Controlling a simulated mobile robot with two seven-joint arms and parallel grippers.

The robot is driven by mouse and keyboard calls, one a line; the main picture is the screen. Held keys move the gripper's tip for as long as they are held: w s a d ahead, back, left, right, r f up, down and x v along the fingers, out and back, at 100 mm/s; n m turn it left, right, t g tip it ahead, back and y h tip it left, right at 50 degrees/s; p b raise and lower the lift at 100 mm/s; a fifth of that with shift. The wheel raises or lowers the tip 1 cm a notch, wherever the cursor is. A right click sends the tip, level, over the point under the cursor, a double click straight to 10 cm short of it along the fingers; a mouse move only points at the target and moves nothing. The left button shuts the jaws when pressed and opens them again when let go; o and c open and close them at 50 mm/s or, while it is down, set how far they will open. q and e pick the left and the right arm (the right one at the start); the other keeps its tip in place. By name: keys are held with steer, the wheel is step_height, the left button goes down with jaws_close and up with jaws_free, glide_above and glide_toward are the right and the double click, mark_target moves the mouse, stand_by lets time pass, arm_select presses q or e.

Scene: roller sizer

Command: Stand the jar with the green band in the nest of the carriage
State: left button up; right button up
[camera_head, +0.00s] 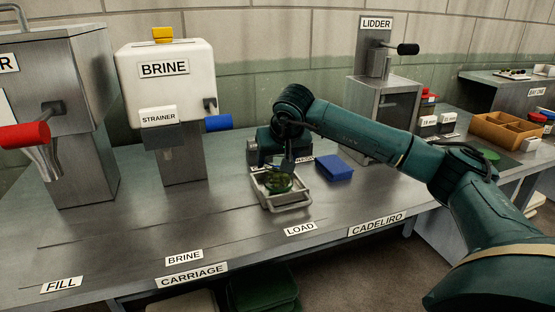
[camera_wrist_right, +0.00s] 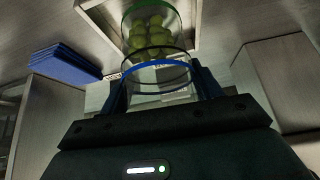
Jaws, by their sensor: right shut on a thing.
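The jar with the green band (camera_head: 279,184) is clear glass with green round pieces inside. In the head view it is at the carriage (camera_head: 285,205), a pale metal frame on the bench by the LOAD label. My right gripper (camera_head: 287,166) is above the jar, shut on its near end. In the right wrist view the jar (camera_wrist_right: 152,38) extends away between the fingers of my right gripper (camera_wrist_right: 160,90), its green band at the far end. The carriage frame (camera_wrist_right: 100,12) shows beyond it. I cannot tell whether the jar touches the nest. My left gripper is not in view.
A blue folded cloth or pad (camera_head: 335,167) lies right of the carriage. The BRINE unit (camera_head: 165,75) stands behind to the left, the LIDDER (camera_head: 375,100) behind to the right. A wooden tray (camera_head: 505,132) is at far right. The bench front left is clear.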

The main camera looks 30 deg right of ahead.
steer(key=shift+f, duration=0.3)
steer(key=o, duration=1.1)
steer(key=shift+c, duration=0.2)
steer(key=shift+r, duration=0.3)
steer(key=v, duration=1.1)
steer(key=shift+s+r, duration=0.2)
steer(key=shift+r, duration=0.05)
